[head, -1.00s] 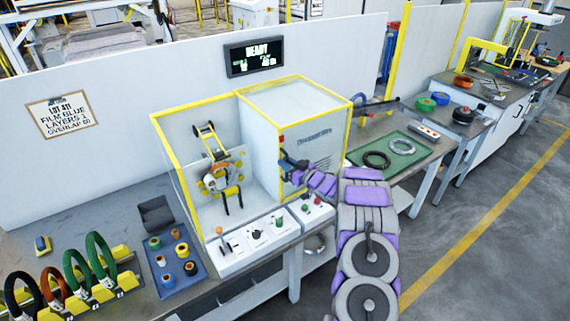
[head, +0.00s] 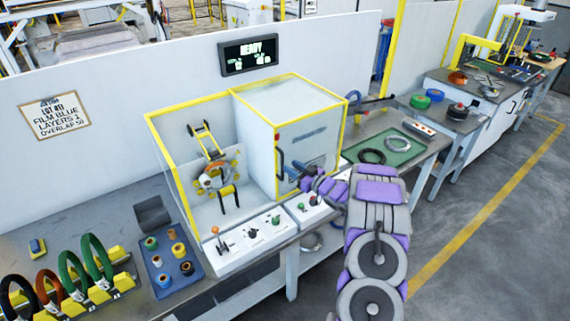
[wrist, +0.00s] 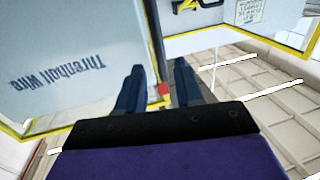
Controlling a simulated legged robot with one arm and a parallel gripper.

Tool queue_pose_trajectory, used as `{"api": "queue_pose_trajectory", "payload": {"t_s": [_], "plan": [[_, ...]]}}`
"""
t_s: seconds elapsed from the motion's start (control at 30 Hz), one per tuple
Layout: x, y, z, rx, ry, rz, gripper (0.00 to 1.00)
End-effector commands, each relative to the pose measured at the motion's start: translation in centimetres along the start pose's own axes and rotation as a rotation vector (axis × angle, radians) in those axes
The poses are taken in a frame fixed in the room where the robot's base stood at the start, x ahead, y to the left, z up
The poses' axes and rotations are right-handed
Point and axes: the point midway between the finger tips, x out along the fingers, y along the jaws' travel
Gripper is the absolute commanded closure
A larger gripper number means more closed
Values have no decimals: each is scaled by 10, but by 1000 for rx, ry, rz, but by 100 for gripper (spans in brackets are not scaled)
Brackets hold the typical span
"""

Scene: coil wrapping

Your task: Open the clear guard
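The clear guard (head: 310,151) is a yellow-edged panel with lettering on the right side of the machine. A dark upright handle with a red end (head: 278,158) stands at its left edge. I cannot tell from the head view whether the guard is parted from its frame. In the wrist view, the lettered panel (wrist: 60,85) fills the left, upside down. My gripper (wrist: 158,82) has its two fingers apart, with a red spot and a dark bar showing between them. In the head view, my gripper (head: 300,174) is close to the handle, partly hidden by my arm.
A control panel (head: 250,236) with knobs lies in front of the machine. A blue tray (head: 160,279) of spools and several coils on a yellow rack (head: 120,283) stand left. A green mat (head: 410,160) with rings lies right. Free floor lies at right.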

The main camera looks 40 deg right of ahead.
Motion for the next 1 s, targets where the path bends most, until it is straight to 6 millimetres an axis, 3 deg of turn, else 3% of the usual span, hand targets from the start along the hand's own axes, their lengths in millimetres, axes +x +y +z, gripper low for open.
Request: {"api": "queue_pose_trajectory", "payload": {"t_s": [0.3, 0.5, 0.7, 1.0], "plan": [[-72, 2, 2, 3, -3, 5, 64], [-100, 1, 2, 3, -1, 0, 64], [-111, 1, 2, 2, -2, -1, 64], [-112, 0, 2, 2, -2, -1, 64]]}}
